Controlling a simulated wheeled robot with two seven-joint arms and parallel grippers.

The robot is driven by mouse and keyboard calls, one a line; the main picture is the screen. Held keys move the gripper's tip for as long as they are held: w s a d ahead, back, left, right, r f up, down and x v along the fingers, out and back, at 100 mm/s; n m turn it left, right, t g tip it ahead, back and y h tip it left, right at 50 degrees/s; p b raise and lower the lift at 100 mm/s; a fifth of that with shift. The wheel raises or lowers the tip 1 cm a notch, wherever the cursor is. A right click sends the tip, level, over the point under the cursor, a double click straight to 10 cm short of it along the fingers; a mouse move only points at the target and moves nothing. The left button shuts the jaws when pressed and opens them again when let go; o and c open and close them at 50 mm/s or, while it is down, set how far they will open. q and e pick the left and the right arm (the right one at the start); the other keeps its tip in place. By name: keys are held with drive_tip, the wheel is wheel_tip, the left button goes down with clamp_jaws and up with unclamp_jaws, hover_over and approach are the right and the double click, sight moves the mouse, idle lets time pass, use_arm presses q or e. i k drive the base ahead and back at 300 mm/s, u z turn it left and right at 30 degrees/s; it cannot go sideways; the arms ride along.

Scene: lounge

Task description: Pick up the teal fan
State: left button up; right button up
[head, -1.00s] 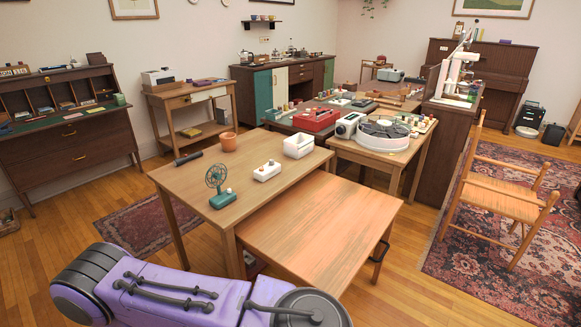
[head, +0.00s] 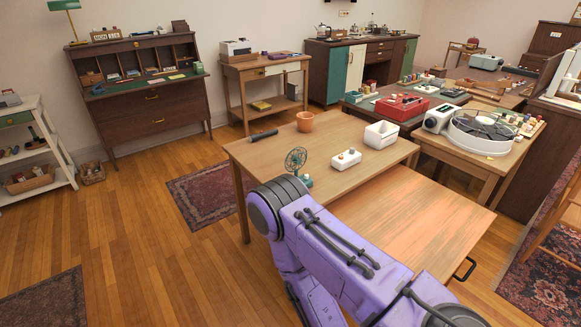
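The teal fan (head: 297,162) stands upright on the wooden table (head: 243,152), near its front left part. Its round teal cage shows, and its base is partly hidden behind my purple arm. The arm crosses the lower middle of the head view, in front of the fan and over the lower table. Neither gripper can be made out in the view.
On the same table are a dark cylinder (head: 264,135), a terracotta pot (head: 305,122), a white box with knobs (head: 346,159) and a white open bin (head: 381,135). A lower orange-brown table (head: 425,213) adjoins in front.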

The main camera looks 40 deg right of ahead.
sight(295, 159)
drive_tip(key=u, duration=0.05)
drive_tip(key=i, duration=1.2)
drive_tip(key=z, duration=2.2)
